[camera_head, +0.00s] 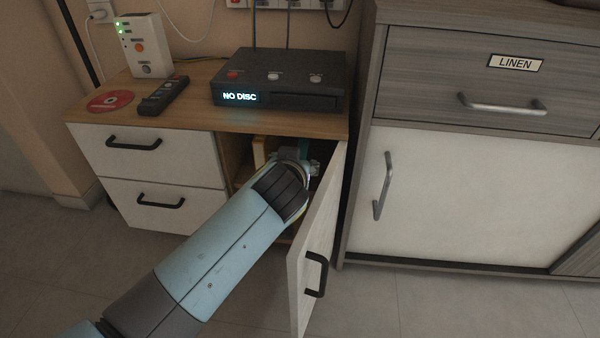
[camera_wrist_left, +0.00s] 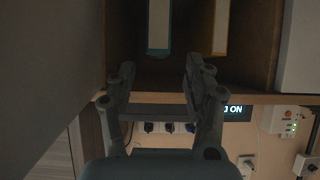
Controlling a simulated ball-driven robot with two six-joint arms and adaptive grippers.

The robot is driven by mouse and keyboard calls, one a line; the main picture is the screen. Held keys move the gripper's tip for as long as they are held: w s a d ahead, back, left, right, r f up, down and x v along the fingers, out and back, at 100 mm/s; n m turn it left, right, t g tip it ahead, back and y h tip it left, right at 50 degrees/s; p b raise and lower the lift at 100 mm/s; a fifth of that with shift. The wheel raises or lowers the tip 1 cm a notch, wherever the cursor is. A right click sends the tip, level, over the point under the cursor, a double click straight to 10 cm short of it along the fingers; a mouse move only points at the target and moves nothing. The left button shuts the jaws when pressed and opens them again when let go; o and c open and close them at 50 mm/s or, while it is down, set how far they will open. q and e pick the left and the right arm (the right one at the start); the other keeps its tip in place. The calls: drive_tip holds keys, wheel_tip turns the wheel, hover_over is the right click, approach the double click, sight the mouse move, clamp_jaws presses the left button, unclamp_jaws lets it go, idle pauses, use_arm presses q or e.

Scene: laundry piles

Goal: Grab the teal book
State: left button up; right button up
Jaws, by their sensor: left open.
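The teal book (camera_wrist_left: 158,25) stands upright inside the open cabinet compartment, its pale edge with teal borders showing in the left wrist view. In the head view only a small teal sliver (camera_head: 304,147) shows behind my wrist. My left gripper (camera_wrist_left: 159,67) is open and empty at the compartment's mouth, its two fingers spread on either side of the line to the teal book, with a gap between tips and book. In the head view my left arm reaches into the compartment and hides most of it. My right gripper is not in view.
An orange-edged book (camera_wrist_left: 220,25) stands beside the teal one. The open white door (camera_head: 318,240) hangs close to my arm's right. Above, the wooden top (camera_head: 200,105) bears a disc player (camera_head: 280,78), remote (camera_head: 163,96), red disc (camera_head: 110,101) and white router (camera_head: 145,47).

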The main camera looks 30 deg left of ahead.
sight(303, 144)
use_arm(q)
drive_tip(key=shift+t, duration=0.4)
drive_tip(key=w, duration=0.1)
drive_tip(key=w+a+b, duration=0.1)
drive_tip(key=w, duration=0.2)
drive_tip(key=shift+w+a+f+b, duration=0.1)
drive_tip(key=shift+a+b, duration=0.2)
drive_tip(key=shift+b, duration=0.05)
drive_tip(key=shift+w+a+f, duration=0.2)
drive_tip(key=shift+w+a, duration=0.05)
drive_tip(key=shift+w, duration=0.3)
drive_tip(key=b+x, duration=0.2)
drive_tip(key=x, duration=0.2)
drive_tip(key=shift+w+a+f, duration=0.15)
drive_tip(key=shift+w+f, duration=0.05)
drive_tip(key=shift+w+b, duration=0.2)
drive_tip(key=shift+b, duration=0.1)
drive_tip(key=shift+r, duration=0.1)
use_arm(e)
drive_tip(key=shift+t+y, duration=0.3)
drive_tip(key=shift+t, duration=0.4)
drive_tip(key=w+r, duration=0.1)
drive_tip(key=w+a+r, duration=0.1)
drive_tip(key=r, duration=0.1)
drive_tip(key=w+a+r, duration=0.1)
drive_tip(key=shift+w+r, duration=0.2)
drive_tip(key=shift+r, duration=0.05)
use_arm(q)
clamp_jaws()
